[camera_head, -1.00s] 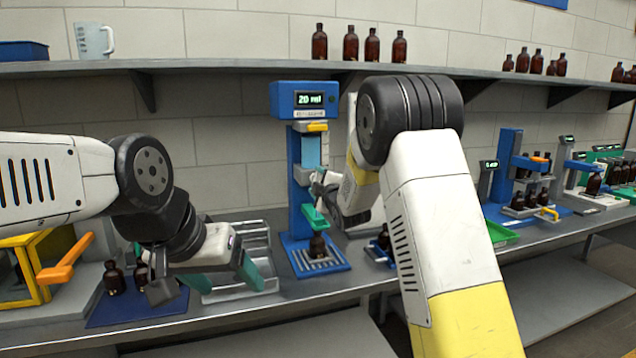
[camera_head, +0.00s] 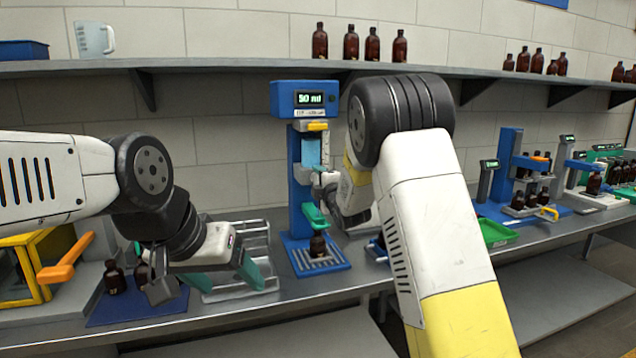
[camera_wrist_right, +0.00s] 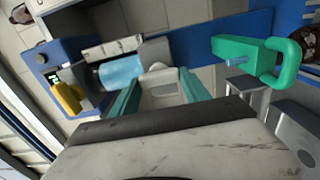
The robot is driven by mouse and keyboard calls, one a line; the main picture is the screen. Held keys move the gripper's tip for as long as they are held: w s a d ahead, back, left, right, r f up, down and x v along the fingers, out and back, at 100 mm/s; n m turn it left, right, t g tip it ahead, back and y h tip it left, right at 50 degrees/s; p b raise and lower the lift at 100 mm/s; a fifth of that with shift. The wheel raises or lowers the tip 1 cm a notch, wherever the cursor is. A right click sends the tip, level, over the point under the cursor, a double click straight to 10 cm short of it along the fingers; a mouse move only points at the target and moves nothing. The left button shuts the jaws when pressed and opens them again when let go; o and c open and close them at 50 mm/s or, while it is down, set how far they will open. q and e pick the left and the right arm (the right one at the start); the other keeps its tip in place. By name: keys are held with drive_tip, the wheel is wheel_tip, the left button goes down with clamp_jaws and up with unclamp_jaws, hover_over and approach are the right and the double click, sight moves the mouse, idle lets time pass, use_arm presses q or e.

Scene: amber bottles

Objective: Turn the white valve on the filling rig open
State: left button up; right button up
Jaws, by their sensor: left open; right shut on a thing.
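The filling rig (camera_head: 295,190) is a blue column with a head display (camera_head: 309,99) reading "50 ml" and a blue tank section below it. An amber bottle (camera_head: 318,244) stands upright on its slatted blue base. The white valve (camera_wrist_right: 158,76) shows between the teal fingers of my right gripper (camera_wrist_right: 160,92) in the right wrist view; the gripper is shut on it. In the head view my right arm partly covers this spot. My left gripper (camera_head: 207,282) is open and empty, low over the bench near the wire rack.
Amber bottles (camera_head: 115,278) stand on a blue mat (camera_head: 135,308) by my left gripper. A metal rack (camera_head: 257,237) lies left of the rig. A green part with a loop handle (camera_wrist_right: 240,50) is beside my right fingers. A shelf (camera_head: 220,66) runs above.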

drive_tip(key=o, duration=1.4)
drive_tip(key=shift+s, duration=0.1)
drive_tip(key=v, duration=0.7)
drive_tip(key=shift+s+d, duration=0.1)
drive_tip(key=shift+s, duration=0.2)
